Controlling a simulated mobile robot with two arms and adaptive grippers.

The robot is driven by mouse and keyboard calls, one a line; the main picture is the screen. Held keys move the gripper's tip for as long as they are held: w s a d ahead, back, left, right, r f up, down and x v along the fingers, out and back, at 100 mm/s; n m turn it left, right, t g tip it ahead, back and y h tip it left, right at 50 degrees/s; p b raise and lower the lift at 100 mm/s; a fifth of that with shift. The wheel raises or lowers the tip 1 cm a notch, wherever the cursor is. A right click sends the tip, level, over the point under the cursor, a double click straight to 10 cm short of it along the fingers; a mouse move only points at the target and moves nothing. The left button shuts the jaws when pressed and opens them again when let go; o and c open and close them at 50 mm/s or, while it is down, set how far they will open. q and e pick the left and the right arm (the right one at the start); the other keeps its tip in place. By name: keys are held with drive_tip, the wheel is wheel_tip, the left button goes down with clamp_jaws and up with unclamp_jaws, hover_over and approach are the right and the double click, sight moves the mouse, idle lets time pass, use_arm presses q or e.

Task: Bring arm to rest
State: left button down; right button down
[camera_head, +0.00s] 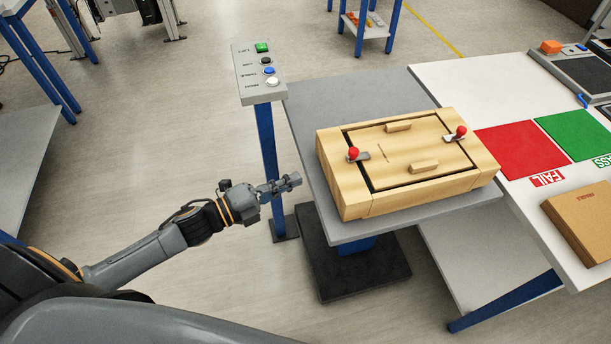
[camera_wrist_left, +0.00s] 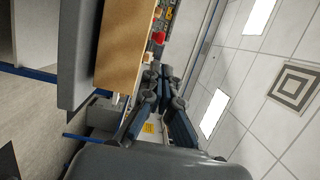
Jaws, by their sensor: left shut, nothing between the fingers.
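My left arm comes in from the left in the head view. Its gripper (camera_head: 283,187) is shut and empty, just left of the grey table's edge and apart from the wooden box. In the left wrist view the gripper's fingers (camera_wrist_left: 163,80) are together with nothing held between them. My right gripper is in neither view.
A wooden box (camera_head: 345,195) with red-knobbed clamps sits on the grey table (camera_head: 310,128). A button post (camera_head: 262,85) stands behind my gripper. To the right, a white table (camera_head: 445,85) bears red and green mats and a cardboard box (camera_head: 585,222). Floor is open at left.

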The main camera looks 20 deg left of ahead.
use_arm(q)
drive_tip(key=s+a+f+n+g+y, duration=0.1)
drive_tip(key=s+a+f+n+y, duration=0.25)
drive_tip(key=f, duration=0.65)
drive_tip(key=a+f+n+g+y, duration=0.1)
drive_tip(key=a+f+n+y, duration=0.25)
drive_tip(key=f+n, duration=0.4)
drive_tip(key=s+a+f+n+y, duration=0.25)
drive_tip(key=a+f, duration=0.25)
drive_tip(key=f, duration=0.6)
drive_tip(key=s+f+n+g+y, duration=0.2)
drive_tip(key=s+f+n+g, duration=0.35)
drive_tip(key=s+f, duration=0.8)
drive_tip(key=s+d+f+n+g, duration=0.2)
drive_tip(key=s+d+f, duration=0.1)
drive_tip(key=s, duration=0.6)
drive_tip(key=s+d+f+n+g, duration=0.2)
drive_tip(key=s+f, duration=0.3)
drive_tip(key=s, duration=0.4)
drive_tip(key=shift+s+d+f+n+g, duration=0.4)
drive_tip(key=shift+d+g, duration=0.15)
drive_tip(key=shift+d, duration=0.35)
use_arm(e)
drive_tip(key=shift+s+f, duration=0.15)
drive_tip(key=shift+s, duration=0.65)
